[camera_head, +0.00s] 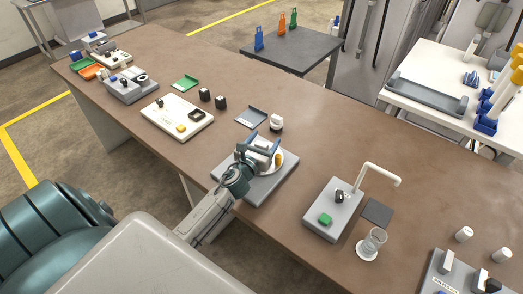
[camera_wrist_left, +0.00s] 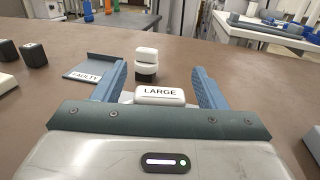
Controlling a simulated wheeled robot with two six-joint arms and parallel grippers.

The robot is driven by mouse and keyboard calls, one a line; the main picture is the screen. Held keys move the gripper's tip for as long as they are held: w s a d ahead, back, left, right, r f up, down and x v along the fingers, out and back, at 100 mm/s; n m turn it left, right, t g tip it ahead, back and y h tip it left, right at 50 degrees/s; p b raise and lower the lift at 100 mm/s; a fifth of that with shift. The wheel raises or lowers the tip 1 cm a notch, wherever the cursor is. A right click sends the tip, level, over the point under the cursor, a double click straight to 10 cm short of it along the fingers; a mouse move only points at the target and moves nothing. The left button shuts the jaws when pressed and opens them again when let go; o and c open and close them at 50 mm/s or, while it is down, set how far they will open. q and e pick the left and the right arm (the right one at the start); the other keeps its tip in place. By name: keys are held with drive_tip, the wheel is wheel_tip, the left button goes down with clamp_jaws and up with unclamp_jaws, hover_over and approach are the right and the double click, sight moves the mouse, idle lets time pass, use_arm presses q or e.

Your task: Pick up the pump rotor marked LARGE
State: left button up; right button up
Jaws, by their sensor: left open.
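A white piece with the label LARGE (camera_wrist_left: 160,92) shows in the wrist view between the two blue fingers of my left gripper (camera_wrist_left: 160,78). The fingers are open and stand one on each side of it; whether they touch it I cannot tell. In the head view my left gripper (camera_head: 263,141) is over a grey base (camera_head: 262,191) with a round white plate (camera_head: 291,160). A yellow part shows beside the fingers there. The gripper hides much of the piece and its lower part. My right gripper is not in view.
A small white-and-black part (camera_head: 276,123) stands just beyond the fingers. Left of it is a grey tray (camera_head: 251,117) marked FAULTY (camera_wrist_left: 85,76). Two black blocks (camera_head: 213,98) stand farther left. A grey unit with a bent white pipe (camera_head: 325,210) stands to the right.

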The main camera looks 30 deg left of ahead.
use_arm(q)
drive_tip(key=c, duration=1.2)
